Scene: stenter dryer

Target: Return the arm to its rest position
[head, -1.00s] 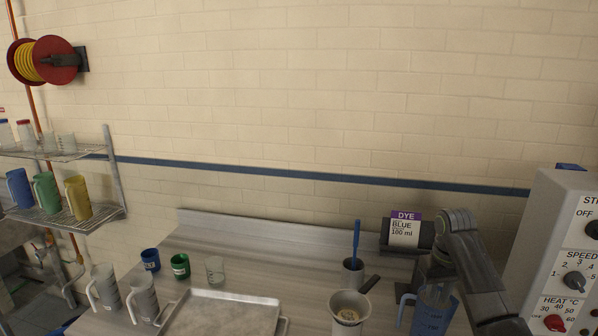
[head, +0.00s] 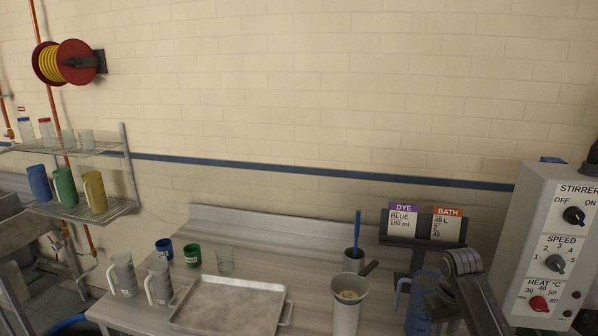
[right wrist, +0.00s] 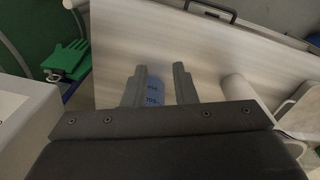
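My right arm (head: 462,290) is at the lower right in the head view, beside the blue jug (head: 421,303) on the bench. Its fingers are not clear there. In the right wrist view my right gripper (right wrist: 160,72) is open, with its two fingers apart. A blue marked surface, apparently the jug (right wrist: 154,92), shows between and beyond the fingers, with a gap to the right finger. My left gripper is not in view.
The control box (head: 560,240) stands close on the right. The card stand (head: 423,242) is behind the arm. The wall area above is clear.

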